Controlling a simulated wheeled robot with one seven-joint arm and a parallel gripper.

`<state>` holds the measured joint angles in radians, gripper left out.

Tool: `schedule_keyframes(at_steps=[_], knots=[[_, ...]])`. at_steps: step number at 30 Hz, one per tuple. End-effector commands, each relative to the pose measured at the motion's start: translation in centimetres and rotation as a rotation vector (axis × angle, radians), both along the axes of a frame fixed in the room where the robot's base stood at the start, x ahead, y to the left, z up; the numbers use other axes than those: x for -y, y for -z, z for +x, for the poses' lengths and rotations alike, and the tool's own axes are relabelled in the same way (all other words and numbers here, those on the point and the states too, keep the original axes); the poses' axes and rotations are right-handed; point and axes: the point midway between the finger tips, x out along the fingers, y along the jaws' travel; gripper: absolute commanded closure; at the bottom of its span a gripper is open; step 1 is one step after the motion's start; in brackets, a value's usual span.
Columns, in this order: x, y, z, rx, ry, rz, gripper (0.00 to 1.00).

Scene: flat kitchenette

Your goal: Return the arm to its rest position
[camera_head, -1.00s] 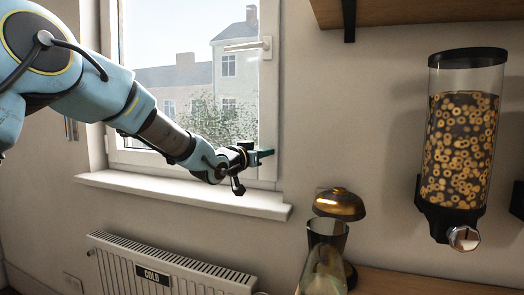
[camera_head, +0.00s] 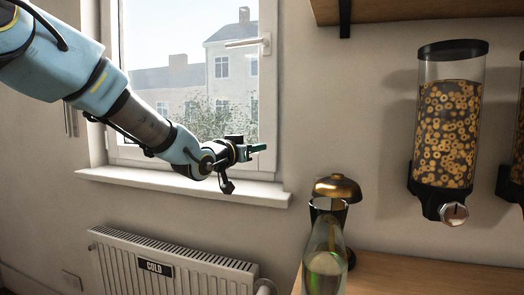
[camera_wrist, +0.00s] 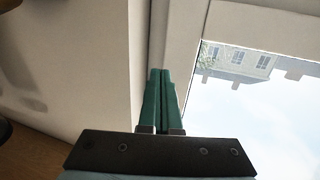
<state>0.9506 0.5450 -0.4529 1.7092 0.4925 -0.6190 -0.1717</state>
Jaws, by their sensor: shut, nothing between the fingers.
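My arm reaches in from the upper left in the head view, in front of the window. My gripper (camera_head: 258,149) is at its end, level with the lower window frame and above the sill. Its green fingers point right. In the wrist view the two fingers (camera_wrist: 161,75) lie together, shut and empty, with the window frame and wall behind them.
The window (camera_head: 190,75) and its sill (camera_head: 190,187) are behind my arm. A radiator (camera_head: 190,270) is below. At the right are a wooden counter (camera_head: 430,276), a glass bottle (camera_head: 324,265), a brass dome (camera_head: 338,187), a cereal dispenser (camera_head: 447,125) and a shelf (camera_head: 410,10) above.

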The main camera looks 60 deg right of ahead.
Motion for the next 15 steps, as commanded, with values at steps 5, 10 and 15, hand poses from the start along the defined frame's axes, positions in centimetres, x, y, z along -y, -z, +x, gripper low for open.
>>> schedule_keyframes(at_steps=[5, 10, 15], knots=[[-2.9, 0.1, -0.5, 0.003, -0.001, -0.001, 1.0], [-4.9, 0.0, -0.9, 0.002, -0.001, -0.001, 1.0], [-5.6, 0.0, -1.0, 0.0, -0.001, 0.0, 1.0]])
